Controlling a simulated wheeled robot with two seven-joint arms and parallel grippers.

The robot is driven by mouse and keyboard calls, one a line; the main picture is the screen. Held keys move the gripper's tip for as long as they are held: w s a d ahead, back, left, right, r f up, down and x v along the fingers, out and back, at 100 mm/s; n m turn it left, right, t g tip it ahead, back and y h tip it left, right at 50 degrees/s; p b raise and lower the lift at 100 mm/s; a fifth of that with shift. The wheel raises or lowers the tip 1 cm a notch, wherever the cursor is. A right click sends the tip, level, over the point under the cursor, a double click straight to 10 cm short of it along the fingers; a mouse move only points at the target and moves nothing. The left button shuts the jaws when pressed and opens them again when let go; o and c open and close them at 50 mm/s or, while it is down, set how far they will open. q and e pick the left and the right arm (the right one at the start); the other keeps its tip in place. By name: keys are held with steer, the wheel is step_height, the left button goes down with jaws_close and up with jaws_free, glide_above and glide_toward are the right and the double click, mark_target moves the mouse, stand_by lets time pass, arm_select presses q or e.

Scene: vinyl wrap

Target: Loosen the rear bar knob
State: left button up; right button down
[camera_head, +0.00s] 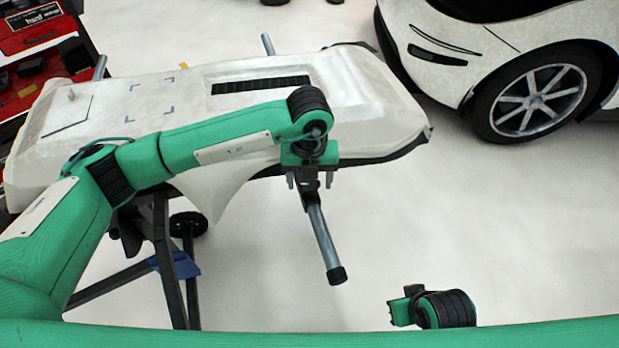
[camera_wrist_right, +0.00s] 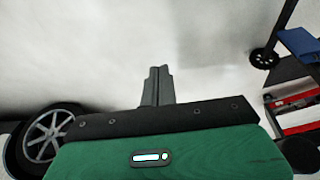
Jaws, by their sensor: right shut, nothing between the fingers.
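A grey metal bar (camera_head: 322,238) with a black end cap (camera_head: 336,275) sticks out from under the near edge of the white bumper panel (camera_head: 210,88) in the head view. A dark bracket (camera_head: 308,193) sits at its upper end; I cannot make out the knob there. My left gripper (camera_head: 309,181) points down over this bracket, its fingers spread to either side; contact cannot be told. My right gripper (camera_wrist_right: 157,86) is shut and empty in the right wrist view, over bare floor. In the head view only part of my right wrist shows, low and right of the bar.
The panel rests on a dark stand (camera_head: 160,250) with a caster wheel (camera_head: 188,224). Another bar end (camera_head: 268,44) shows at its far side. A red tool cart (camera_head: 40,45) stands at the upper left, a white car (camera_head: 500,60) at the upper right. Floor right of the bar is clear.

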mark_target(309, 184)
arm_select(q)
step_height(309, 184, up, 14)
steer(key=shift+f+p, duration=0.15)
steer(key=shift+p, duration=0.15)
stand_by(0.4)
stand_by(0.4)
